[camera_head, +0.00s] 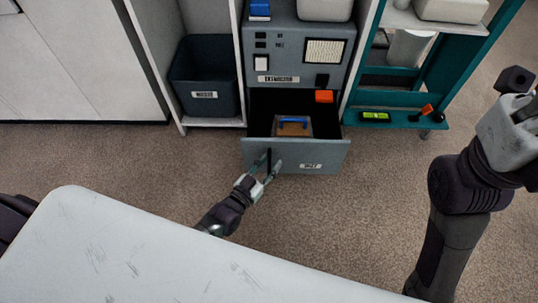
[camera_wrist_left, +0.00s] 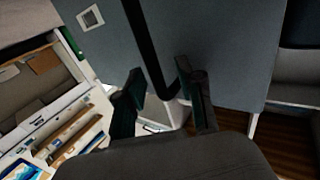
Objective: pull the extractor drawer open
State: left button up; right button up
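The extractor (camera_head: 275,62) is a grey cabinet with a dark panel and a label. Its drawer (camera_head: 318,157) is pulled out at the bottom, its inside visible from above. A dark bar handle (camera_head: 268,158) is on the drawer front and also shows in the left wrist view (camera_wrist_left: 150,50). My left gripper (camera_head: 266,165) is at the drawer front, its fingers on either side of the handle. In the left wrist view the fingers (camera_wrist_left: 160,80) stand apart with gaps beside the bar. My right gripper (camera_head: 517,90) is at the right edge, away from the drawer; its finger gap is unclear.
An item with a blue handle (camera_head: 292,121) lies in the drawer. A dark waste bin (camera_head: 205,75) stands left, a teal shelf (camera_head: 400,98) right. A white table (camera_head: 150,255) fills the foreground; bare floor lies between.

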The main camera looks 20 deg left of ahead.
pick_arm(q)
notch_tip(320, 180, up, 9)
jog(key=shift+r, duration=0.1)
dwell(0.5)
